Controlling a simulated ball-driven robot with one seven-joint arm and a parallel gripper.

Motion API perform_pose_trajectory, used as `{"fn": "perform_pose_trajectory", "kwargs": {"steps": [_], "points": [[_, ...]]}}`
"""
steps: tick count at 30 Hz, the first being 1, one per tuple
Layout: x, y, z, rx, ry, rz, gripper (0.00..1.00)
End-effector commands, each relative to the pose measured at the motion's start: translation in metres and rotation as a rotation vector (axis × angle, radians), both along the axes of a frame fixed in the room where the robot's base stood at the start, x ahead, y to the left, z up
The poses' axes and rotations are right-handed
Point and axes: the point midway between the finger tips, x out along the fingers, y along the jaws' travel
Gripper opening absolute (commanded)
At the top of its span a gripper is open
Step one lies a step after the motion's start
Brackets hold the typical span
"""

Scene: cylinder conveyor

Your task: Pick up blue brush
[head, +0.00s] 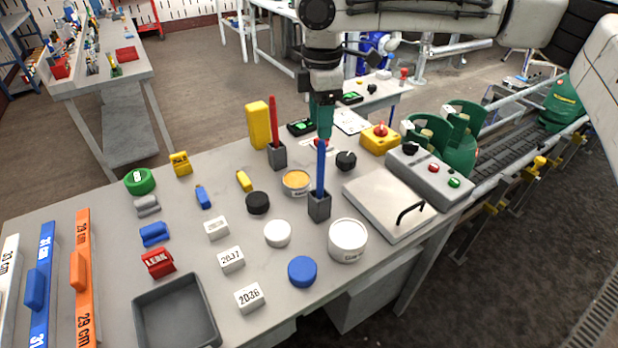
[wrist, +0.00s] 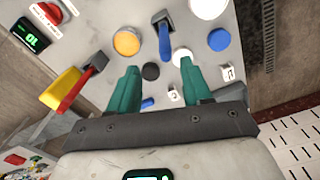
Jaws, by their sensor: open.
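The blue brush (head: 321,163) stands upright in a small grey square holder (head: 319,207) on the grey table. In the wrist view the blue brush (wrist: 164,42) shows from above, just beyond my fingertips. My gripper (head: 325,128), with green fingers, hangs above the table and overlaps the brush's upper end in the head view. In the wrist view my gripper (wrist: 160,66) is open, with nothing held between its fingers. Whether a finger touches the brush cannot be told.
A red brush (head: 274,122) stands in another grey holder (head: 277,158), beside a yellow block (head: 258,125). An orange-topped tin (head: 296,180), a black disc (head: 257,202) and a large white cylinder (head: 347,241) stand near the blue brush. A lidded panel (head: 378,210) lies to the right.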

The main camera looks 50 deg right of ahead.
Motion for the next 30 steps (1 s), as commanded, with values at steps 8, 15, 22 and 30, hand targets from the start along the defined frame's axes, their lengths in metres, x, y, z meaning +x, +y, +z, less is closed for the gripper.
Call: {"fn": "perform_pose_trajectory", "kwargs": {"steps": [8, 15, 22, 30], "points": [[-0.001, 0.001, -0.041, -0.001, 0.001, 0.001, 0.49], [-0.003, 0.001, -0.058, -0.001, 0.002, 0.002, 0.49], [-0.008, 0.003, -0.09, -0.001, 0.001, 0.003, 0.49], [-0.008, 0.003, -0.103, -0.001, -0.001, 0.001, 0.49]]}}
